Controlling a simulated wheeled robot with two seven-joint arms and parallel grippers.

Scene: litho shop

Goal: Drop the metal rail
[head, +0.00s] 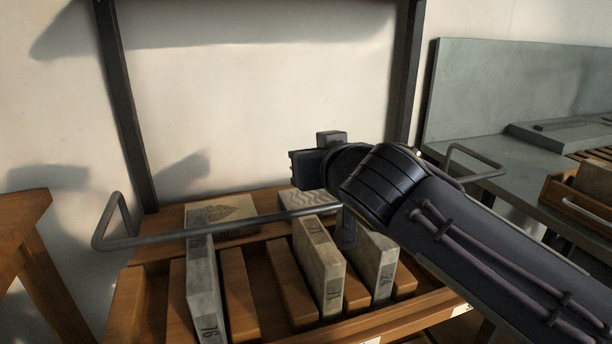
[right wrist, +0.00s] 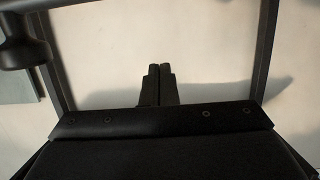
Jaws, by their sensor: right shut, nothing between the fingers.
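The metal rail (head: 230,223) is a grey bent bar that runs across the front of the slab rack in the head view. Its left end bends back beside the dark post. My right forearm hides part of it, and a bent bar end (head: 470,150) shows beyond the arm at the right. My right gripper (head: 303,166) is above the rack and over the rail in the picture. In the right wrist view its fingers (right wrist: 158,85) are together and empty, with the pale wall behind. I cannot tell whether the arm touches the rail. My left gripper is not in view.
The wooden rack (head: 128,305) holds upright numbered stone slabs (head: 318,265) between wooden dividers. Two flat patterned slabs (head: 222,213) lie behind them. Dark posts (head: 125,110) stand at the wall. A wooden table (head: 22,215) is at left, a grey bench (head: 500,165) at right.

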